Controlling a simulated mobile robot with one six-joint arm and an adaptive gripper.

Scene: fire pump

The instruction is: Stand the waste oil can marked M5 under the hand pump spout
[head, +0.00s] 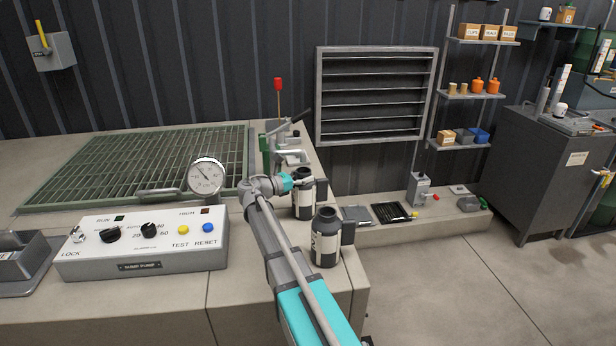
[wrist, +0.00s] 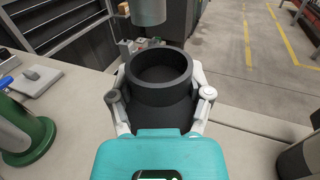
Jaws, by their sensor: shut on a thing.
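My gripper (head: 290,183) is shut around the farther of two dark cans (head: 304,199), which has a pale band. In the wrist view the fingers grip this can (wrist: 160,85) on both sides below its wide open mouth. Its marking is not readable. The hand pump (head: 284,142), with a red-knobbed lever, stands just behind it. A grey downward cylinder (wrist: 149,10), apparently the pump's spout end, shows just beyond the can's mouth. I cannot tell whether the can touches the bench. The second can (head: 326,242) stands upright nearer the front edge; its mark is too small to read.
A pressure gauge (head: 207,176) and a control box (head: 143,244) stand left of my arm. A green grating (head: 140,165) covers the bench behind. A green rounded object (wrist: 22,132) is close on the left in the wrist view. A low ledge (head: 440,225) lies right.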

